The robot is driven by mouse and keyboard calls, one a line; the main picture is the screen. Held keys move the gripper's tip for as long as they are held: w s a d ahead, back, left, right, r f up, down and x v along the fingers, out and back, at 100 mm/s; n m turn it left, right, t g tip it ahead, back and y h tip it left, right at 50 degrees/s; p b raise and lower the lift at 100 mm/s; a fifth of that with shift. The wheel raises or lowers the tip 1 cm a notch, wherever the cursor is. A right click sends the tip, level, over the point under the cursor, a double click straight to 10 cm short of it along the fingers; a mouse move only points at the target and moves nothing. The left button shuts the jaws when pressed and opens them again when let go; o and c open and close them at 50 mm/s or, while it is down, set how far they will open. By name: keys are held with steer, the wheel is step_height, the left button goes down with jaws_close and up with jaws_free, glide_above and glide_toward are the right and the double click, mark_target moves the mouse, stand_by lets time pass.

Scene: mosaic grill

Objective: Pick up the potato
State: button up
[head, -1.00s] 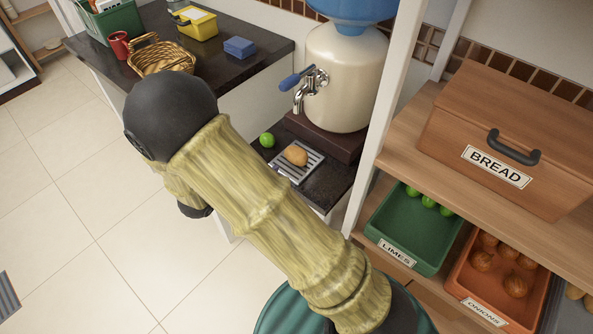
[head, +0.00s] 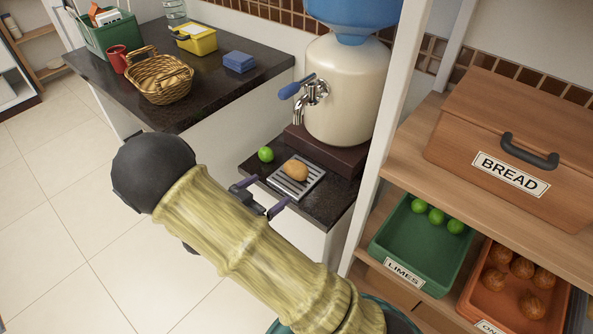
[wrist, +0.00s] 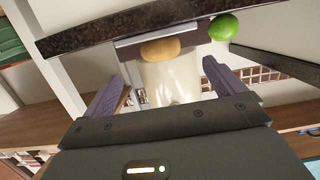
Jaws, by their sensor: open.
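The brown potato (head: 295,170) lies on the slatted metal drip grate (head: 313,184) on the low dark counter, in front of the drink dispenser. My gripper (head: 259,197) is open and empty at the front edge of that counter, just short of the potato, with its two fingers apart. In the wrist view the potato (wrist: 160,50) shows ahead, between the lines of the two open fingers and beyond their tips. The picture there is strongly tilted. My arm covers part of the counter's front in the head view.
A green lime (head: 265,154) sits left of the grate. The dispenser's tap (head: 312,92) overhangs behind the potato. A white shelf post (head: 385,130) rises to the right. A wicker basket (head: 160,80) stands on the higher counter at left.

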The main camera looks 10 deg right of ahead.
mark_target(290, 175)
steer(key=x, duration=0.7)
steer(key=shift+w+d, duration=0.2)
steer(key=shift+w, duration=0.05)
steer(key=shift+d+f+b, duration=0.1)
steer(key=shift+b, duration=0.2)
steer(key=x, duration=0.5)
steer(key=c, duration=1.2)
step_height(290, 175, up, 10)
steer(key=shift+r+p, duration=0.1)
steer(key=shift+p, duration=0.6)
